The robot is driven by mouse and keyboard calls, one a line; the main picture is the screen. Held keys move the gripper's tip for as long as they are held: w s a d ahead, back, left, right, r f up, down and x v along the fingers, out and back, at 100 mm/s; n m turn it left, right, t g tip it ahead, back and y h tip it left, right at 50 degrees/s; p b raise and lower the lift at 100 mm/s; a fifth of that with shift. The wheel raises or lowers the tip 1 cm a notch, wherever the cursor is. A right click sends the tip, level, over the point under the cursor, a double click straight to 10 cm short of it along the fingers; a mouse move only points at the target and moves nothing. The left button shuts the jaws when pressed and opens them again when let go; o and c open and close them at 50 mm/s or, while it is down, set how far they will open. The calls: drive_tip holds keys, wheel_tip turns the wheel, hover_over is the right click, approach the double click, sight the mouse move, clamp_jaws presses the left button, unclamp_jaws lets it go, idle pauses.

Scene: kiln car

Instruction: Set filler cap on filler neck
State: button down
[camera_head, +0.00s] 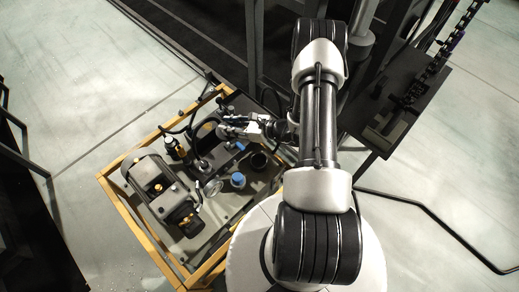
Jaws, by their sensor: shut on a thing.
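My gripper (225,130) reaches in from the right over the far part of a yellow-framed unit. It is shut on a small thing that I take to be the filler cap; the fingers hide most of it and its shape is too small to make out. I cannot tell for certain which fitting is the filler neck. A short upright fitting with a blue top (238,180) and a dark round cup (258,161) stand nearer my base, apart from the gripper.
The yellow frame (128,205) edges the unit. A dark motor-like block (160,190) fills its left side. Dark structures rise behind and right. Pale floor (80,90) is clear at left.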

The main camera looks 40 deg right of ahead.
drive_tip(key=s+d+f+m+h+b, duration=0.1)
drive_tip(key=d+f+h, duration=0.1)
drive_tip(key=f, duration=0.4)
drive_tip(key=s+d+f+m+t+h+b, duration=0.1)
drive_tip(key=s+d+f+m, duration=0.1)
drive_tip(key=d+f, duration=0.2)
drive_tip(key=s+d+f+m+h+b, duration=0.1)
drive_tip(key=d+f, duration=0.3)
drive_tip(key=f, duration=0.6)
drive_tip(key=shift+s+m+t+h+b, duration=0.3)
drive_tip(key=shift+s+h, duration=0.25)
drive_tip(key=shift+h, duration=0.25)
drive_tip(key=shift+s, duration=0.15)
wheel_tip(320, 180, down, 6)
drive_tip(key=b, duration=0.4)
drive_tip(key=shift+b, duration=0.3)
drive_tip(key=shift+f, duration=1.05)
drive_tip(key=c, duration=1.2)
unclamp_jaws()
drive_tip(key=shift+c, duration=0.2)
